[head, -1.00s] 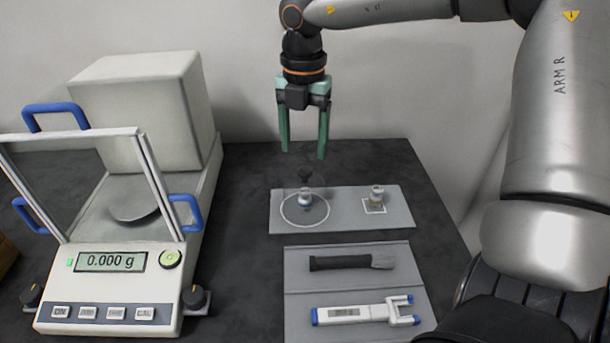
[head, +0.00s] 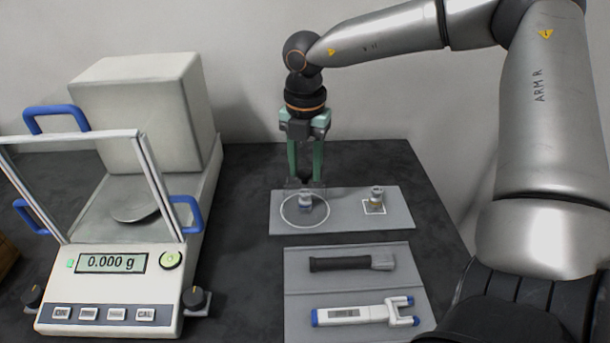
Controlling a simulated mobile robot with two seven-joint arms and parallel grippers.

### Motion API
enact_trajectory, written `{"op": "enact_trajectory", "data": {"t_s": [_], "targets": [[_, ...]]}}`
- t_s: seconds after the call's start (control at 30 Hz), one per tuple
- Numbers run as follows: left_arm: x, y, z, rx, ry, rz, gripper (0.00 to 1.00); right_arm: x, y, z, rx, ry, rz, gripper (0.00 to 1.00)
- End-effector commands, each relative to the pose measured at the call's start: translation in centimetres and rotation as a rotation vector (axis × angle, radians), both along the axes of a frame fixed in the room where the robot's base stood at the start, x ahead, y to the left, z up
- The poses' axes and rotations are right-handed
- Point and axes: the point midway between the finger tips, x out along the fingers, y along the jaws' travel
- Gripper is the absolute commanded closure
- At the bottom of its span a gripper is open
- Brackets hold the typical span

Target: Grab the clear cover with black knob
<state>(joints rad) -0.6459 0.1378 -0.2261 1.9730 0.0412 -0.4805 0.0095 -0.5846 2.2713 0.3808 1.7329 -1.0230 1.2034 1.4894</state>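The clear cover with the black knob (head: 304,183) stands over a small jar (head: 305,201) on the grey mat (head: 342,222), at the white circle. Its see-through wall is hard to make out. My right gripper (head: 305,177) points straight down, with its green fingertips at the height of the knob, one on each side. A gap shows between the fingers; contact with the knob cannot be made out. My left gripper is not in view.
A second small vial (head: 376,196) stands in the square mark to the right. In front, a tray (head: 345,284) holds a black-handled tool (head: 340,263) and a white-blue device (head: 362,314). A balance (head: 110,290) reading 0.000 g and a pale box (head: 135,105) stand left.

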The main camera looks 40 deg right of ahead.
Motion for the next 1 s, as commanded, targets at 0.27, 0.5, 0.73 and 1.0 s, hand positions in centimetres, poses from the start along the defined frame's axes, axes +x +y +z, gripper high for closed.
{"op": "enact_trajectory", "data": {"t_s": [0.27, 0.5, 0.73, 1.0], "targets": [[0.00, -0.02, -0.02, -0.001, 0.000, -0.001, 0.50, 0.01, 0.00, 0.03, -0.001, 0.000, 0.000, 0.90], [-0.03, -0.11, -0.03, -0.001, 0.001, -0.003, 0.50, 0.01, 0.00, 0.04, -0.001, 0.000, 0.000, 1.00], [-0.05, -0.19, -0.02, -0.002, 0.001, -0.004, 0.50, 0.02, 0.00, 0.04, -0.001, 0.000, 0.000, 1.00], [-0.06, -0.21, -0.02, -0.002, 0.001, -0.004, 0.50, 0.02, 0.00, 0.04, -0.001, 0.000, 0.000, 1.00]]}}
